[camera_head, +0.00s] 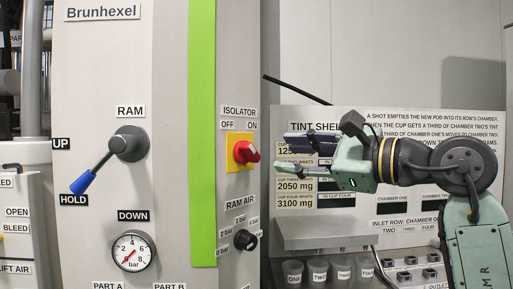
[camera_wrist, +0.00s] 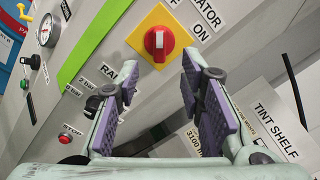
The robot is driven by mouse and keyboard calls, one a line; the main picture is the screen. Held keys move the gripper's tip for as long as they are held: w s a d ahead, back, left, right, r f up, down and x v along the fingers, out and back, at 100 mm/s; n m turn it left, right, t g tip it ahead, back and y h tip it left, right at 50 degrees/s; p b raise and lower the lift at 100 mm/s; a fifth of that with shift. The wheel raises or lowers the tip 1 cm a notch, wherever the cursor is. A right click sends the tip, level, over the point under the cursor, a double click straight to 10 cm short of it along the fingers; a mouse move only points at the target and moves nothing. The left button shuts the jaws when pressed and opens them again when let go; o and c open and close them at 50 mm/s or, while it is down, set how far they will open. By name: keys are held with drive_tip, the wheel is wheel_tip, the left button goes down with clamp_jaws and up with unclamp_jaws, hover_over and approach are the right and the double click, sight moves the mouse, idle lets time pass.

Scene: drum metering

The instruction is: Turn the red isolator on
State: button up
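The red isolator knob (camera_head: 246,151) sits on a yellow plate (camera_head: 233,138) under the OFF and ON labels. In the wrist view the knob (camera_wrist: 160,44) is ahead, between and just beyond my fingertips. Its grip bar is slanted on the panel, and a white mark on it appears to lie toward the OFF side. My gripper (camera_head: 285,152) is open and empty, to the right of the knob and apart from it. In the wrist view the purple-padded fingers of my gripper (camera_wrist: 159,75) are spread wide, one on each side below the knob.
Below the isolator is the black ram air knob (camera_head: 245,240). Left are the blue-tipped ram lever (camera_head: 107,162) and a gauge (camera_head: 133,251). Behind my gripper are a tint shelf board (camera_head: 300,115) and a grey shelf (camera_head: 325,232) with several labelled cups below.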

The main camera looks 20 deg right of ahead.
sight(255, 153)
drive_tip(key=p+x, duration=0.2)
drive_tip(key=x, duration=0.6)
drive_tip(key=shift+w+a+p, duration=0.15)
drive_tip(key=shift+w+p, duration=0.15)
drive_tip(key=shift+f, duration=0.1)
drive_tip(key=shift+c, duration=0.5)
clamp_jaws()
